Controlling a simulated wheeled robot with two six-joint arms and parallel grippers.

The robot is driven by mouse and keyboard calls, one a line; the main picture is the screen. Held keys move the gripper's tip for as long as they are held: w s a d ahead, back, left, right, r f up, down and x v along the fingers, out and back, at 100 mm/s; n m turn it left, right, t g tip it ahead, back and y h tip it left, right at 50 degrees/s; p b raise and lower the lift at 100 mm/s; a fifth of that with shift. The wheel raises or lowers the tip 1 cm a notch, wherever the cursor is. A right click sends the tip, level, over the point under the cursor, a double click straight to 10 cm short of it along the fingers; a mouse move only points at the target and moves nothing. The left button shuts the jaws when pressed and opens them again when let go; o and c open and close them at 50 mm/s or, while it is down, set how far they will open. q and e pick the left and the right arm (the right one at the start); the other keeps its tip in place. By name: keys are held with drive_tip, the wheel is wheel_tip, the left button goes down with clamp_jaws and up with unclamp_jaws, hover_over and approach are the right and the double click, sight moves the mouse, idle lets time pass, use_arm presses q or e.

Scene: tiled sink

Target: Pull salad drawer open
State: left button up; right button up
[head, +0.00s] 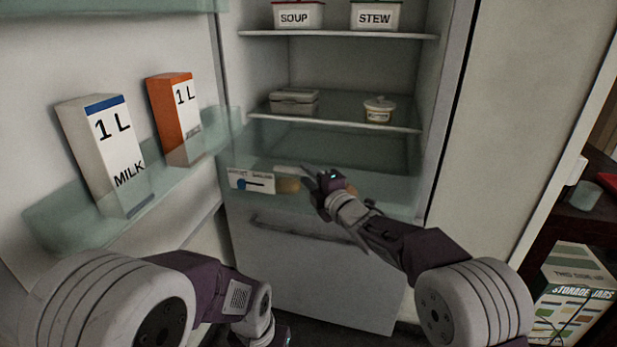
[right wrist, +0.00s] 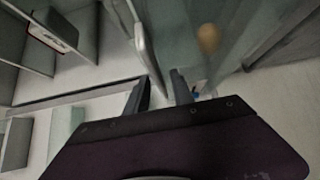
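The salad drawer (head: 388,188) is a clear, greenish bin below the lowest visible fridge shelf. A white label with a blue slider (head: 252,182) is on the left of its front, and a tan rounded shape shows behind the front. My right gripper (head: 312,178) is at the drawer's front, right of the label. In the right wrist view its two fingers (right wrist: 160,92) stand apart, with a pale bar (right wrist: 146,45) reaching toward the gap. I cannot tell whether they touch it. My left gripper (head: 284,336) is low at the bottom edge, mostly hidden.
The open fridge door on the left holds a milk carton (head: 103,150) and an orange carton (head: 176,115). Soup (head: 296,17) and stew (head: 375,17) boxes stand on the upper shelf (head: 335,35). A lower drawer with a bar handle (head: 300,228) is below. A storage-jars box (head: 573,290) stands right.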

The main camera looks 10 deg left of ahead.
drive_tip(key=v, duration=0.9)
drive_tip(key=shift+p, duration=0.4)
